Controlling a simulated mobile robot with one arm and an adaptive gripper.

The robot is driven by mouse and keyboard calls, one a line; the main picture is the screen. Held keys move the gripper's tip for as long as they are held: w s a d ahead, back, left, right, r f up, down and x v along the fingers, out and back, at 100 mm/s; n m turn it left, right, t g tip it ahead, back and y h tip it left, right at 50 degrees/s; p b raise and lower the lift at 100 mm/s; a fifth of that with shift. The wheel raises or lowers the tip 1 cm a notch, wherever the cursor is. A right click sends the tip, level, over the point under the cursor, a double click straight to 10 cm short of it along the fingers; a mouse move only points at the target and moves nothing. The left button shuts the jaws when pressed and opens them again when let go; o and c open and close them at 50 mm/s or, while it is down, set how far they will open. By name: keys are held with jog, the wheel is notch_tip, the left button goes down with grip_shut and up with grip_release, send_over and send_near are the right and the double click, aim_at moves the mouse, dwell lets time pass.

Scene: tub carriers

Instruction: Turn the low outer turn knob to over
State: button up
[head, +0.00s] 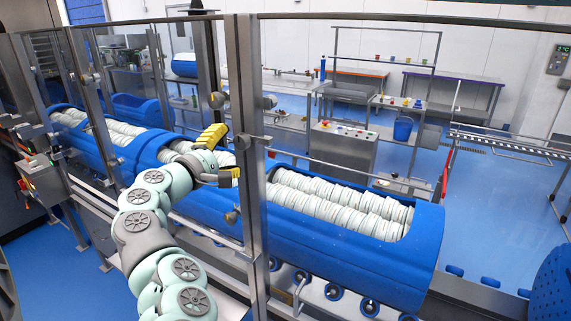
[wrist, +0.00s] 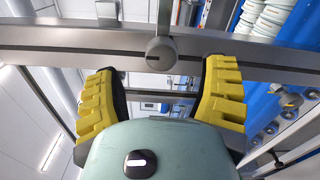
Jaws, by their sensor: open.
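My gripper (head: 229,155) is open and empty beside a grey metal post (head: 249,120) of the guard frame. In the wrist view its yellow fingers (wrist: 160,84) stand apart, one on each side of a round grey knob (wrist: 162,50). This knob sits on a metal bar just beyond the fingertips, and a flat metal tab shows behind it. No finger visibly touches it. In the head view a low round knob (head: 232,217) shows on the frame below my gripper. I cannot tell whether the two views show the same knob.
Clear guard panels and metal posts stand close around my gripper. Behind them a blue tub (head: 405,265) holds rows of white discs. Higher knobs (head: 217,99) sit on the frame. A second round knob (wrist: 290,98) shows at the right of the wrist view.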

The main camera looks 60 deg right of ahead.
jog(key=a, duration=0.6)
jog(key=shift+s+a, duration=0.25)
jog(key=shift+s, duration=0.05)
